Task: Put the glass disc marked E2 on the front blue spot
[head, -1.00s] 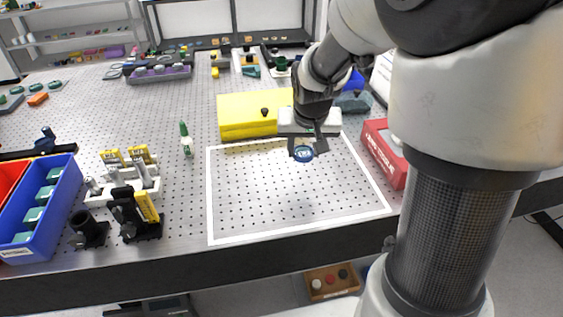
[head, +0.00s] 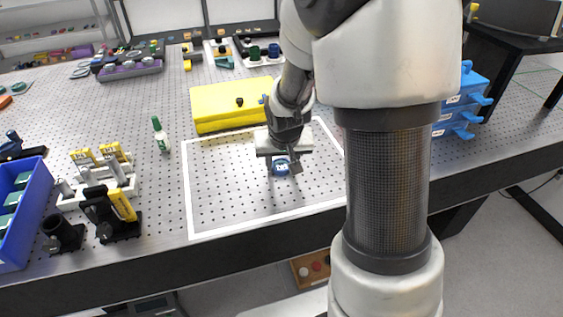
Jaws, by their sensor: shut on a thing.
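My gripper (head: 282,163) points down over the white-outlined area (head: 215,185) of the perforated table. I cannot tell the disc's exact height above the table. No blue spot shows clearly inside the outline; the gripper and arm hide part of it.
A yellow box (head: 222,103) stands behind the outlined area. Blue drawers (head: 458,108) stand at right. The outline's front left is clear.

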